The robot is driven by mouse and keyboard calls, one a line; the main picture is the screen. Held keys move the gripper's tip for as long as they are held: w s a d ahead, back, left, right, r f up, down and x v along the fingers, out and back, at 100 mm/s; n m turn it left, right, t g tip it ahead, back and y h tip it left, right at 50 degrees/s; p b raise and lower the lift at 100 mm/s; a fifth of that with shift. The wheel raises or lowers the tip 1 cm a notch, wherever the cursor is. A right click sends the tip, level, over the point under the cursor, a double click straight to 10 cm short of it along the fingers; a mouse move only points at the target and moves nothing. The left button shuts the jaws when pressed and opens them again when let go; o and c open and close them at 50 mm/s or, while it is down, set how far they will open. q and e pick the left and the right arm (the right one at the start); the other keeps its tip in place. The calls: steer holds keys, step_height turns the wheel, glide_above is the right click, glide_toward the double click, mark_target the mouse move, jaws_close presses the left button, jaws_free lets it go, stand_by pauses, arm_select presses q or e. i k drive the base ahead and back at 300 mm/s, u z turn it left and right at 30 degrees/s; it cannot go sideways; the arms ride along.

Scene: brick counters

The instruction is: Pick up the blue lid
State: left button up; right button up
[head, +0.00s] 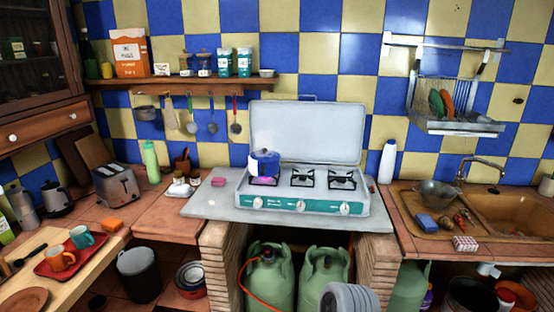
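A blue pot (265,166) stands on the left burner of the camping-style stove (300,200). A blue lid (264,154) appears to sit on top of the pot, with a small knob; the pot and lid are small in view and their edge is hard to make out. A purple-pink glow shows under the pot. Neither of my grippers is in view.
The stove's raised cover (310,125) stands behind the pot. Two other burners are empty. A pink sponge (218,181) and small jars (180,187) lie to the left. Grey counter (215,205) is bare in front. A shelf (190,84) with hanging utensils is above left.

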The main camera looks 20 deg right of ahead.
mark_target(276, 156)
steer(key=z, duration=0.6)
steer(key=i, duration=0.7)
steer(key=z, duration=0.45)
